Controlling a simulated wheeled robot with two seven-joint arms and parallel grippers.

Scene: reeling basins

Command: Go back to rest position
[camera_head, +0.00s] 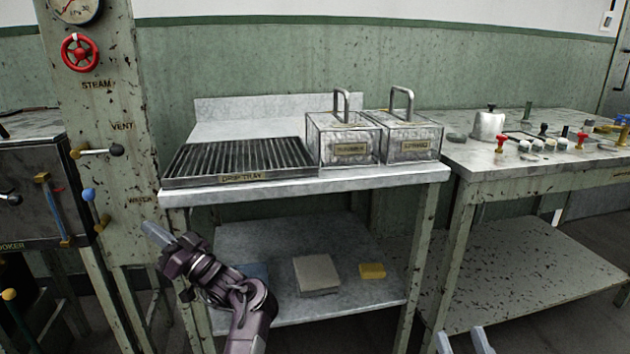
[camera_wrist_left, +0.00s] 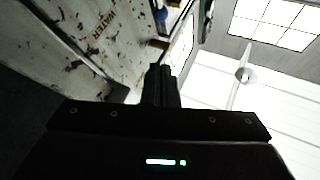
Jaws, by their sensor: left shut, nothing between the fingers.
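My left gripper (camera_head: 157,235) is raised in front of the valve panel's lower right side, left of the drip tray table's front leg. Its fingers are shut together with nothing between them, as the left wrist view also shows (camera_wrist_left: 160,85). It appears clear of the panel and table in the picture, though the exact gap is hard to judge. My right gripper (camera_head: 463,342) shows only as two grey fingertips at the bottom edge. They stand apart with nothing visible between them. The rest of my right arm is out of view.
The ribbed drip tray (camera_head: 240,178) and two lidded metal boxes (camera_head: 345,138) (camera_head: 410,137) stand on the table. The panel has a red handwheel (camera_head: 80,53) and levers.

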